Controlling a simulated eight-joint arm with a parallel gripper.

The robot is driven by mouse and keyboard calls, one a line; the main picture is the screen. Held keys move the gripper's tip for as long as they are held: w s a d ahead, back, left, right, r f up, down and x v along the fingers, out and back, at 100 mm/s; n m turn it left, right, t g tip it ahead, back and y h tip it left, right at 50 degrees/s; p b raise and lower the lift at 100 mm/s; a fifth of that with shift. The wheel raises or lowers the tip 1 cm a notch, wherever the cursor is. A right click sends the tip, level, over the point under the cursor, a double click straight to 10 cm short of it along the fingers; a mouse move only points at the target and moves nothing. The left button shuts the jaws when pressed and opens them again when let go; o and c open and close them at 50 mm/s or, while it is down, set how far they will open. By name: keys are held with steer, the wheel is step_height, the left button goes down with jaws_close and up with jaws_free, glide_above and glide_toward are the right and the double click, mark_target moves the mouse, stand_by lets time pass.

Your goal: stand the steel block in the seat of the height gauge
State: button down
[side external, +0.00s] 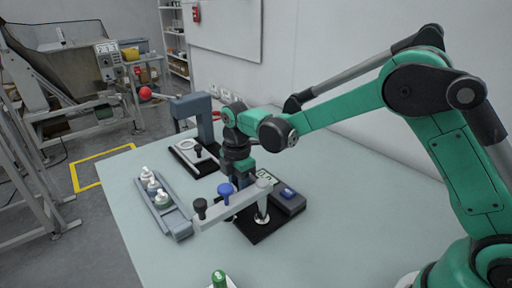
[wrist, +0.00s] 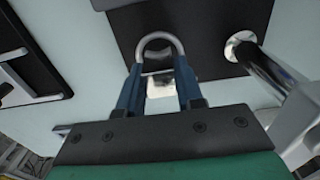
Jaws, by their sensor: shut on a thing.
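My gripper (side external: 243,183) is low over the black base (side external: 252,230) of the height gauge, partly hidden behind the gauge's grey crossarm (side external: 235,205) in the side view. In the wrist view its two blue fingers (wrist: 160,72) are shut on a shiny piece, the steel block (wrist: 160,86), seen only in part. A grey U-shaped rim (wrist: 159,38), apparently the seat, lies at the fingertips on the black base (wrist: 205,30). I cannot tell whether the block touches the base. The gauge's post (wrist: 262,68) rises to the right from a round foot.
The crossarm carries a black knob (side external: 200,207) and a blue knob (side external: 225,190). A grey tray (side external: 165,212) of small white-topped parts and a lever press (side external: 190,112) stand left and behind.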

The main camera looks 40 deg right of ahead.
steer(key=shift+f, duration=0.1)
steer(key=shift+c, duration=2.4)
jaws_free()
steer(key=shift+r, duration=3.55)
steer(key=s+d+r+m+t, duration=0.2)
steer(key=s+d+m+t, duration=0.1)
steer(key=s+m, duration=0.4)
steer(key=s+d+r+m+t, duration=0.1)
steer(key=s+d+m+t, duration=0.2)
steer(key=s+m, duration=0.4)
steer(key=m+t, duration=0.1)
steer(key=m, duration=0.3)
steer(key=shift+s+r, duration=0.15)
steer(key=shift+r, duration=0.25)
